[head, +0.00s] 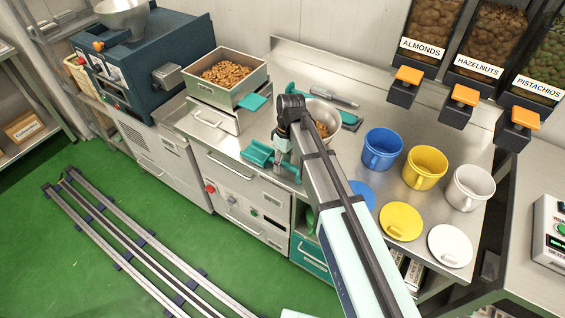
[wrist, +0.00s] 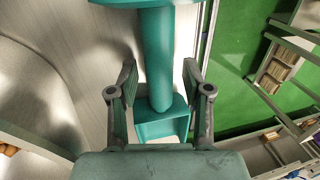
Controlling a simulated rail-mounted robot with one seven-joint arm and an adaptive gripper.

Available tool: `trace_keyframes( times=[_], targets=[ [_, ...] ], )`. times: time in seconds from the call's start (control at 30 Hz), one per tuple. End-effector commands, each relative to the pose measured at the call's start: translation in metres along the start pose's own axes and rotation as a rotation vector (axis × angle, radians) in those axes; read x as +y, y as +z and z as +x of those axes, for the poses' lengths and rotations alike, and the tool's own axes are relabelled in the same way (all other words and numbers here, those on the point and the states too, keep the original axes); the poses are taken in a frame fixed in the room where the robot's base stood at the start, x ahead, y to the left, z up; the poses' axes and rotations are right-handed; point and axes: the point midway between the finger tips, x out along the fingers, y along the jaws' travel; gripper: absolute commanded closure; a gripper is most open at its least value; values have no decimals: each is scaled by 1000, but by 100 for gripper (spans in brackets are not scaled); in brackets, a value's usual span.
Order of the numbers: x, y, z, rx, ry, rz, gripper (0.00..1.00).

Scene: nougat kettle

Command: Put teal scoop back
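The teal scoop (head: 257,153) lies at the front edge of the steel counter, in front of the metal bowl. My gripper (head: 281,163) points down over it. In the wrist view the scoop's round teal handle (wrist: 157,50) runs between the two fingers of my gripper (wrist: 159,72). A gap shows on each side of the handle, so the fingers are open and not closed on it. A boxy teal part (wrist: 160,122) shows beyond the palm. My arm hides part of the scoop and bowl in the head view.
A metal bowl (head: 325,112) with brown contents stands close behind my gripper. A steel bin of nuts (head: 228,72) stands left, with a teal piece (head: 252,102) at its front. Blue (head: 382,149), yellow (head: 425,167) and white (head: 469,187) cups stand right, lids before them.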

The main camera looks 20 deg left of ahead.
Motion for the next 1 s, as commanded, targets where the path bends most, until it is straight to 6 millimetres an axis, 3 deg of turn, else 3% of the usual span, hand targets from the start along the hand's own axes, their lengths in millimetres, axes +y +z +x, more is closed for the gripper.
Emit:
trace_keyframes(
  times=[0.37, 1.0],
  targets=[
    [0, -1, -13, 1, 1, 0, 51],
    [1, -1, -109, 1, 1, 0, 51]
  ],
)
